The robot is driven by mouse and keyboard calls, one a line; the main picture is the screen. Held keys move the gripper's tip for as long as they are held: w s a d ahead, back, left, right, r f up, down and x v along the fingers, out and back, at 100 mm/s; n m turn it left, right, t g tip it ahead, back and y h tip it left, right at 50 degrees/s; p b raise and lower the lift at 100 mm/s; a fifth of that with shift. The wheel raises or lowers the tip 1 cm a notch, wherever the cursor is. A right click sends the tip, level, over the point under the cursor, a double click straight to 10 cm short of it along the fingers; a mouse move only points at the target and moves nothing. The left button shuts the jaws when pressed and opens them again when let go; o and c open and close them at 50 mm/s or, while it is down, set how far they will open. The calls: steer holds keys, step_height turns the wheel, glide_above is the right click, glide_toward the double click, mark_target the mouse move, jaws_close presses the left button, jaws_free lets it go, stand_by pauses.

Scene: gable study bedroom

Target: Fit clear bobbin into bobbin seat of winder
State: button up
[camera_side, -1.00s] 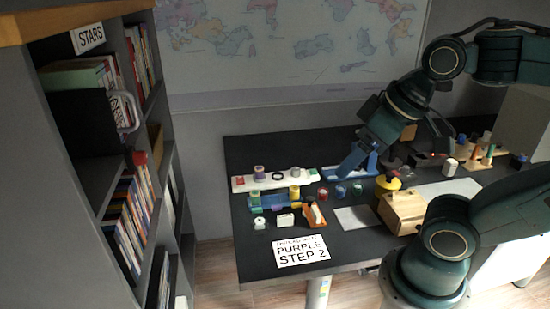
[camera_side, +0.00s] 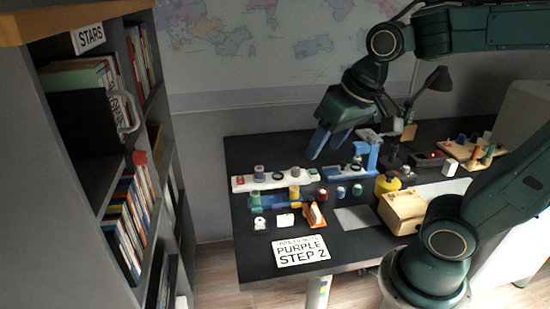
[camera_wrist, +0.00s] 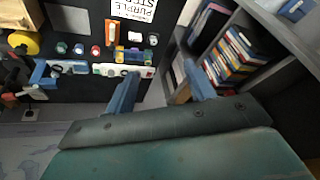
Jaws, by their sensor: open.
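My gripper (camera_side: 328,143) is open and empty, with blue fingers. It hangs in the air above the back of the desk, near the white rack and the blue device; its fingers also show in the wrist view (camera_wrist: 161,70). A blue device (camera_side: 343,173) with an upright block looks like the winder; it also shows in the wrist view (camera_wrist: 42,76). Its bobbin seat is too small to make out. I cannot pick out the clear bobbin for certain. A small white round thing (camera_side: 260,224) lies at the desk's front left.
A white rack (camera_side: 240,184) holds several spools; a blue rack (camera_side: 262,203) stands before it. Loose spools, a yellow container (camera_side: 387,184) and a wooden box (camera_side: 402,211) stand to the right. A sign (camera_side: 301,252) lies in front. A bookshelf (camera_side: 165,175) stands left of the desk.

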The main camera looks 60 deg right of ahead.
steer(key=w+d+f+m+g, duration=0.1)
steer(key=w+d+f+m, duration=0.2)
steer(key=w, duration=0.5)
steer(key=m+g, duration=0.4)
steer(key=m, duration=0.6)
glide_above(260, 221)
step_height(260, 221, down, 19)
steer(key=shift+w+a+f, duration=0.1)
steer(key=shift+w+f, duration=0.05)
steer(key=shift+f, duration=4)
steer(key=shift+f, duration=2.6)
steer(key=c, duration=1)
